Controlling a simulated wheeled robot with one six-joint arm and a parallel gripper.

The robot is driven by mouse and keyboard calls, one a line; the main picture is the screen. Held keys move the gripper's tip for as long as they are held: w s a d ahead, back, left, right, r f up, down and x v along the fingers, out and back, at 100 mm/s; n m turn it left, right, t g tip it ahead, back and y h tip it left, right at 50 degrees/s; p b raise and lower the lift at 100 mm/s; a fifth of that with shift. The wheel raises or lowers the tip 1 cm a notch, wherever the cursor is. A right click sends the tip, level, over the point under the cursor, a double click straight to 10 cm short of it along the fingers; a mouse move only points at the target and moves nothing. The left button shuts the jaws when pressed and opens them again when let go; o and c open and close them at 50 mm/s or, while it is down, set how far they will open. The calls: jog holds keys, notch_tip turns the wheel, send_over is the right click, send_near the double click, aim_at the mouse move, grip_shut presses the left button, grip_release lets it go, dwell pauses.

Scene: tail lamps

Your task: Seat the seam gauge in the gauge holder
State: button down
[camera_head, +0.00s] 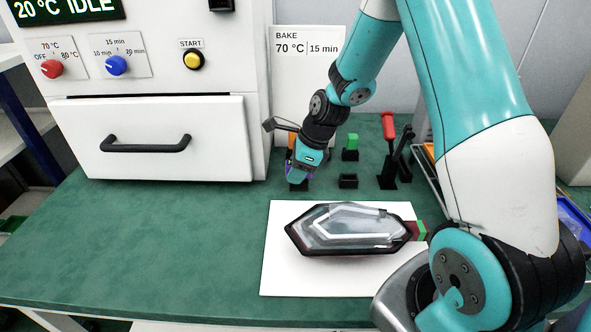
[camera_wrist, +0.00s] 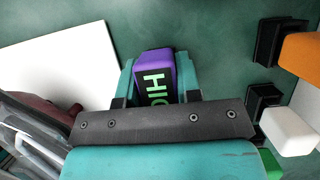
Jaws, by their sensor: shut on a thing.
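My gripper (camera_head: 301,174) is lowered over the green bench, just behind the white sheet. In the wrist view my gripper (camera_wrist: 153,85) is shut on a purple block with a black face and green letters, which I take as the seam gauge (camera_wrist: 154,75). A little purple of the gauge (camera_head: 288,170) shows in the head view. A small black base (camera_head: 298,187) shows directly under the fingers; I cannot tell whether the gauge is in it or above it. Another small black holder (camera_head: 348,181) stands to the right and looks empty. Which one is the gauge holder is unclear.
A tail lamp (camera_head: 350,232) lies on the white sheet (camera_head: 285,275) in front. A green block (camera_head: 352,141) and a red-handled tool (camera_head: 388,126) stand in black holders to the right. An orange piece (camera_wrist: 302,58) is close behind. The oven (camera_head: 165,140) is left; bench before it is clear.

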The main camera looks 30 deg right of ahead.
jog(key=shift+r+p, duration=0.65)
jog(key=shift+r, duration=0.2)
jog(key=shift+r+p, duration=0.65)
jog(key=shift+p, duration=0.2)
notch_tip(320, 180, up, 2)
jog(key=shift+r+p, duration=0.15)
jog(key=shift+p, duration=1.05)
jog(key=s+d+r+p, duration=0.3)
jog(key=s+d+p, duration=0.3)
jog(key=d+p, duration=0.5)
jog(key=shift+r+p, duration=0.4)
jog(key=shift+p, duration=0.2)
jog(key=shift+s, duration=0.1)
